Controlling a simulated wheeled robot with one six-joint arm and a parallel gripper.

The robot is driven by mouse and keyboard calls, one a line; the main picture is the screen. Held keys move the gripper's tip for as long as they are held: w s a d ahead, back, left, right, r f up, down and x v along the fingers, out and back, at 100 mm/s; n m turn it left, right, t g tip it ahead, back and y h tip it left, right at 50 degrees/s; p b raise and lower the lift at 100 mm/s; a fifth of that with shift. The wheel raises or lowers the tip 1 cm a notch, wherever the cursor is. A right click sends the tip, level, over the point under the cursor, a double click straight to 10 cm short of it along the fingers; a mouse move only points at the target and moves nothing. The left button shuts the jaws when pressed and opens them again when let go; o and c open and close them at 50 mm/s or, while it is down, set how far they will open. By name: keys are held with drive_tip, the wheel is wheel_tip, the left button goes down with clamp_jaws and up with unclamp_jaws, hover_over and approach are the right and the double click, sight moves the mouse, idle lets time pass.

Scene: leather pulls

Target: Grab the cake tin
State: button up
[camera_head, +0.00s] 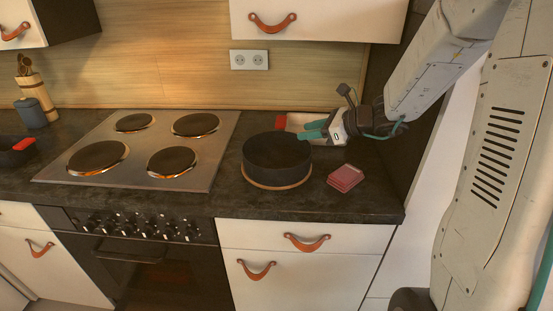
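The cake tin (277,160) is a round, dark, straight-sided tin. It sits on a thin brownish round base (277,187) on the dark countertop, right of the stove. My gripper (308,130) comes in from the right, its teal fingers pointing left, near the tin's back right rim. The fingers appear above or just behind the rim; I cannot tell whether they touch it. Whether the fingers are open or shut does not show clearly. Nothing is visibly held.
A stack of reddish-pink squares (346,177) lies right of the tin. A pale item with a red end (290,121) lies behind it, partly hidden. The four-plate stove (143,150) is on the left. The counter front (330,208) is clear. A wall cabinet (320,20) hangs above.

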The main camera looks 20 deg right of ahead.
drive_tip(key=w+f+m, duration=0.1)
drive_tip(key=w+f, duration=0.1)
drive_tip(key=w+f+m+t, duration=0.1)
drive_tip(key=w, duration=0.2)
drive_tip(key=w+f+h, duration=0.1)
drive_tip(key=w+f, duration=0.1)
drive_tip(key=w, duration=0.1)
drive_tip(key=shift+a+f+m, duration=0.25)
drive_tip(key=shift+f+m, duration=0.05)
drive_tip(key=shift+m, duration=0.1)
clamp_jaws()
